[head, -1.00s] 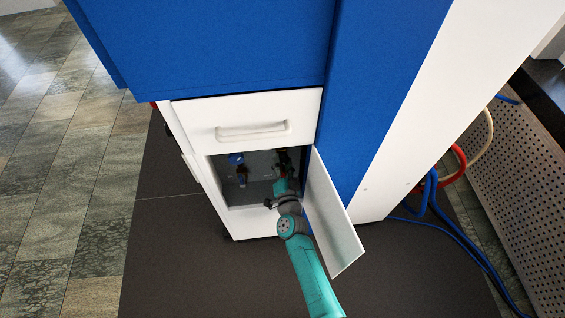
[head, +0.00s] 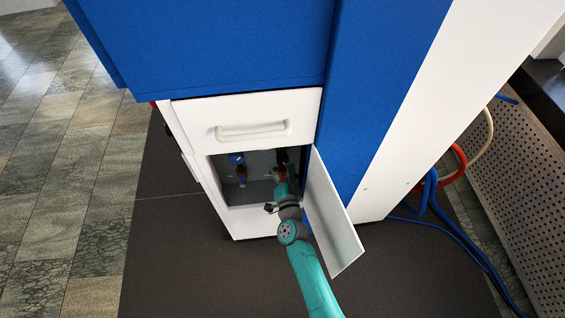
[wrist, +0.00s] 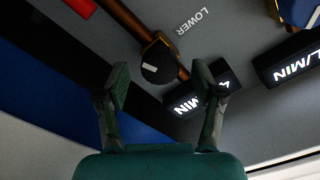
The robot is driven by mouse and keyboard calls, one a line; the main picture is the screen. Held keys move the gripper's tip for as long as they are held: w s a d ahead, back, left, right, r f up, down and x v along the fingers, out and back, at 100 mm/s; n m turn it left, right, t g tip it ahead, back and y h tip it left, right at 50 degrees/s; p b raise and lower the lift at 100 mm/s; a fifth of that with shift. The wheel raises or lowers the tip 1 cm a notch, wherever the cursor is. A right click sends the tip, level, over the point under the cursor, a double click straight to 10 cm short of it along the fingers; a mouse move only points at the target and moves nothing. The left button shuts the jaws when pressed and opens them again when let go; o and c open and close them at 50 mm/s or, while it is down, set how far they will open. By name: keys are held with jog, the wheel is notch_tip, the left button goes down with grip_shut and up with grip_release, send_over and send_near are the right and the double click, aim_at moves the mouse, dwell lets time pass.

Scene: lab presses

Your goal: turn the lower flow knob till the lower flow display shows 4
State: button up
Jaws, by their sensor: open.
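The lower flow knob (wrist: 158,64) is a dark round knob with a white mark on its face, beside the "LOWER" label (wrist: 193,20) in the wrist view. The lower flow display (wrist: 186,104) is a black block with lit white characters; a 4 shows before "L/MIN", partly covered by my right finger. My gripper (wrist: 163,84) is open and empty. Its fingertips are spread to either side below the knob in the picture, apart from it. In the head view the knob is too small and hidden to tell.
The white cabinet compartment (head: 232,190) stands open, with its door (head: 333,215) swung out right beside my arm. A closed drawer (head: 245,112) is above. A second L/MIN display (wrist: 290,66) sits at right in the wrist view. Dark floor mat in front is clear.

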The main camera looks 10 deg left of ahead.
jog(key=v, duration=1)
jog(key=shift+s, duration=0.2)
